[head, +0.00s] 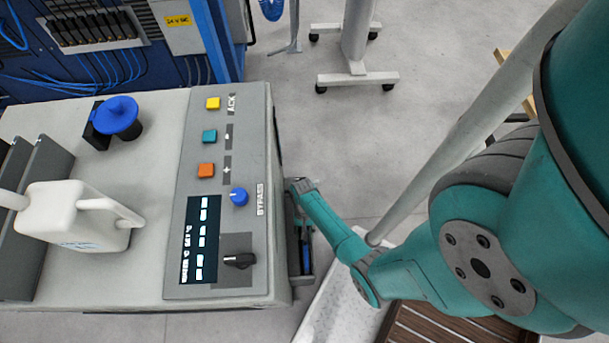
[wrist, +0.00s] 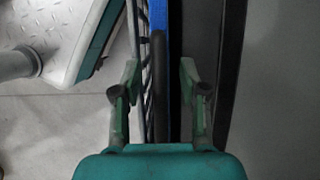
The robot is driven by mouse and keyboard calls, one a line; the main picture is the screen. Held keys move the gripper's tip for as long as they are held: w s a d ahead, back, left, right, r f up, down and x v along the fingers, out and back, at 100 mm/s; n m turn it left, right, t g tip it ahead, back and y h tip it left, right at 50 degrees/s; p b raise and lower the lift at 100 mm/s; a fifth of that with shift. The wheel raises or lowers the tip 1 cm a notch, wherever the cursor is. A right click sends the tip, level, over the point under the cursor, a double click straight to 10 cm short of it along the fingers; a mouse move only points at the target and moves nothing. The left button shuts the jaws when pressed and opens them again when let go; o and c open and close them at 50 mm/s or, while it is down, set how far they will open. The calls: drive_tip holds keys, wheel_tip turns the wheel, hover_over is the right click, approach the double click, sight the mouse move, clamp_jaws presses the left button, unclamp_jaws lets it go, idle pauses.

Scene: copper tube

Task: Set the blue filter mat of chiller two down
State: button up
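My gripper (wrist: 160,78) shows in the wrist view with its two green-padded fingers well apart. A narrow blue strip (wrist: 175,45), seen edge-on, runs between the fingers, closer to the right one. It looks like the edge of the blue filter mat. Whether either finger touches it is unclear, and its broad face is hidden. In the head view a thin blue strip (head: 307,256) shows in a dark holder (head: 294,262) on the right side of the machine. My fingers cannot be made out there. No label shows which chiller this is.
The grey machine top (head: 150,160) has a control panel with buttons, a display and a black knob (head: 239,261). A white jug (head: 75,215) and a blue-capped fitting (head: 118,115) stand on it. A wheeled stand (head: 357,75) is behind. Floor between them is clear.

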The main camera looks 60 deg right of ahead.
drive_tip(key=v, duration=1.2)
drive_tip(key=s+a+t, duration=0.1)
drive_tip(key=a, duration=0.1)
drive_tip(key=s+a+f+n+t+h, duration=0.1)
drive_tip(key=a, duration=0.1)
drive_tip(key=s+a+f+n+t+h, duration=0.1)
drive_tip(key=s, duration=0.1)
drive_tip(key=shift+s+a, duration=0.15)
drive_tip(key=shift+a, duration=0.25)
drive_tip(key=s+a+r+n+t, duration=0.2)
drive_tip(key=s+r+n+t, duration=0.1)
drive_tip(key=r, duration=1)
drive_tip(key=s+a+r+n+t+h, duration=0.1)
drive_tip(key=s+a+r+n+t, duration=0.2)
drive_tip(key=r, duration=1)
drive_tip(key=s+a+r+n+t, duration=0.3)
drive_tip(key=s+r+t, duration=0.2)
drive_tip(key=r, duration=0.9)
drive_tip(key=t, duration=0.3)
drive_tip(key=shift+a+h, duration=0.2)
drive_tip(key=shift+h, duration=0.1)
